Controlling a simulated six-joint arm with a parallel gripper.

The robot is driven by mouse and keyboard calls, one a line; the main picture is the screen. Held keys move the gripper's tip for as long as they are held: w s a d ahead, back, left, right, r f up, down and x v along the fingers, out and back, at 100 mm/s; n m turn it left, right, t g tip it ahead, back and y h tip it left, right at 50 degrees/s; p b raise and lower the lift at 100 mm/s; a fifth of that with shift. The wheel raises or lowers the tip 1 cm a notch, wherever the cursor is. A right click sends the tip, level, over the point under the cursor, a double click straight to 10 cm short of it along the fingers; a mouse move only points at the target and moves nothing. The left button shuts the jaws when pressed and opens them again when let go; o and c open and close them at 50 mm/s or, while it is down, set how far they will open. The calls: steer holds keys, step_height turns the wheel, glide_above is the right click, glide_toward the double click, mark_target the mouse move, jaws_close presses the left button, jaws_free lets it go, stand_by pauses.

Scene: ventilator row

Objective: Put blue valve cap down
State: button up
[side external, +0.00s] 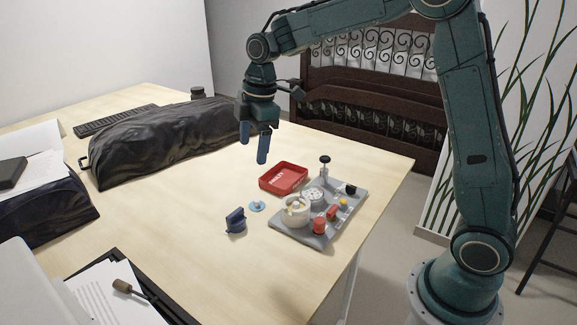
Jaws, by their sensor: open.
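My gripper (253,152) is open, with nothing between its two blue fingers. It hangs in the air above the table, behind and left of the red tray. A small light-blue disc-shaped piece (257,206) lies flat on the table, left of the grey plate. A dark blue piece with an upright ridge (235,221) rests on the table just in front and left of the disc. Both blue pieces are apart from the gripper. I cannot tell for certain which of them is the blue valve cap.
A red tray (277,187) with white lettering stands behind the grey plate (279,226), which holds several parts and a black-knobbed post (324,165). A black bag (165,140) lies at the back left, a keyboard (115,120) behind it. Bare tabletop surrounds the blue pieces.

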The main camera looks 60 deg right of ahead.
steer(key=s+r+m+t, duration=0.1)
steer(key=s+r+m, duration=0.25)
steer(key=s, duration=0.45)
steer(key=s+r+m+t, duration=0.1)
steer(key=s+r+m, duration=0.25)
steer(key=s, duration=0.35)
steer(key=s+f+m+t+h, duration=0.1)
steer(key=s+m, duration=0.5)
steer(key=s, duration=0.7)
steer(key=shift+s+d+f+t, duration=0.3)
steer(key=shift+s+t, duration=0.1)
steer(key=shift+t, duration=0.1)
